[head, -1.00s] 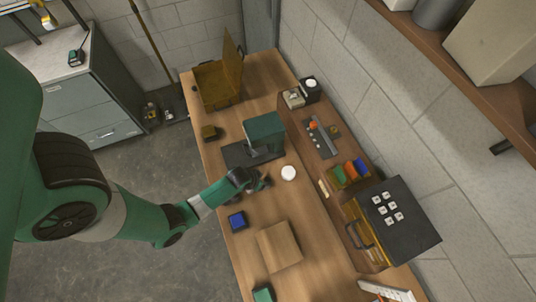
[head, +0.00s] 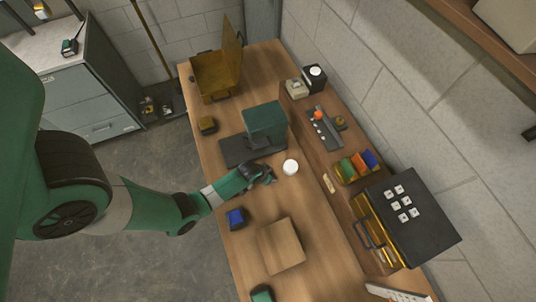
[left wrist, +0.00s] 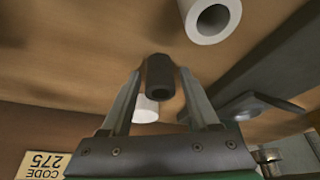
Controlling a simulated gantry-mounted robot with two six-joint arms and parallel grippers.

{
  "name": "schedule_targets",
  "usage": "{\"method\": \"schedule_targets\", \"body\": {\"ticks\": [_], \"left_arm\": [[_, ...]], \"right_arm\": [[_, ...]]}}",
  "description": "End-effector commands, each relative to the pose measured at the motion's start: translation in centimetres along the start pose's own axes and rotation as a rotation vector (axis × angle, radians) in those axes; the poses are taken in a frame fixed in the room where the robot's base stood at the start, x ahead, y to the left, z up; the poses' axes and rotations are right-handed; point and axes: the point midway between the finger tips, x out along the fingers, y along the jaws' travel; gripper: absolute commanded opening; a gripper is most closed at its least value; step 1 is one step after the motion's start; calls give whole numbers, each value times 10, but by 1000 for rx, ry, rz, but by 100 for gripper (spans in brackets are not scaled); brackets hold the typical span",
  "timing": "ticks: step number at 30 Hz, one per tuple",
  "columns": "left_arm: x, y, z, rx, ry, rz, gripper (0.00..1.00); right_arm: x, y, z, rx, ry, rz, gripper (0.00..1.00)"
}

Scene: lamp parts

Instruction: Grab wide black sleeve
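A black sleeve (left wrist: 160,78) shows in the left wrist view, lying between and just past the fingertips of my left gripper (left wrist: 160,76). The fingers are apart, with a gap visible on both sides of the sleeve. In the head view my left gripper (head: 268,177) is low over the wooden workbench (head: 215,180), and I cannot make out the sleeve there. A thick white tube (left wrist: 212,18) is beyond the sleeve to the upper right, and a smaller white piece (left wrist: 146,110) shows between the fingers. My right gripper is not in view.
A white round part (head: 291,167) stands just right of the gripper. A green machine on a dark base (head: 264,120) is behind it. A black case (head: 410,215) sits at right.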

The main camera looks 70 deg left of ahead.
Motion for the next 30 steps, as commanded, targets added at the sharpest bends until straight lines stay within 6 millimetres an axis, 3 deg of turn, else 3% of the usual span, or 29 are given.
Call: {"method": "schedule_targets", "body": {"ticks": [1, 9, 10, 23, 29, 30], "left_arm": [[0, 0, 0, 0, 0, 0, 51], [0, 0, 0, 0, 0, 0, 2], [0, 0, 0, 0, 0, 0, 0], [-9, 0, -4, 0, 0, 0, 0], [-39, 0, -16, 0, 2, 0, 0], [-50, 2, -11, 1, -2, 1, 0]], "right_arm": [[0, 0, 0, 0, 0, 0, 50], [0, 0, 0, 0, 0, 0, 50], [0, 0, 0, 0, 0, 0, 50], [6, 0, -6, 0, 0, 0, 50], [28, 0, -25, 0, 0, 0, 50], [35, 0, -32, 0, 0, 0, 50]]}}
